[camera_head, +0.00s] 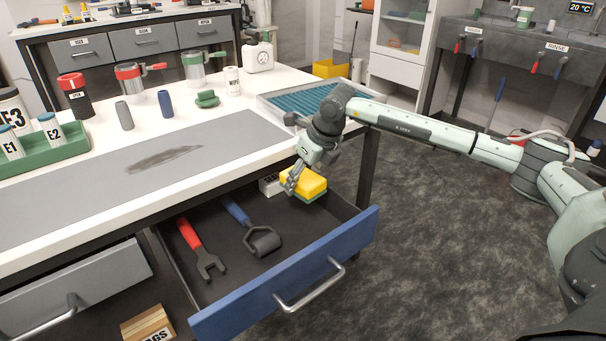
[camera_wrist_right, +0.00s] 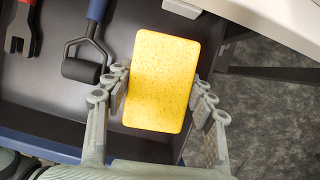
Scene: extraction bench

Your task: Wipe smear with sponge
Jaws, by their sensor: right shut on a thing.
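The yellow sponge (camera_head: 304,181) with a green underside is held by my right gripper (camera_head: 291,183), over the right end of the open drawer. In the right wrist view the sponge (camera_wrist_right: 161,81) sits between the two fingers of the right gripper (camera_wrist_right: 158,105), which press on its sides. The smear (camera_head: 164,159) is a dark grey streak on the grey mat (camera_head: 65,189) of the white bench top, to the left of the gripper. My left gripper does not show.
The open blue-fronted drawer (camera_head: 292,284) holds a red wrench (camera_head: 200,249) and a blue-handled roller (camera_head: 249,228). A green rack (camera_head: 42,150) of bottles, a grey cylinder (camera_head: 124,116), a blue cylinder (camera_head: 165,103) and a teal tray (camera_head: 300,98) stand on the bench.

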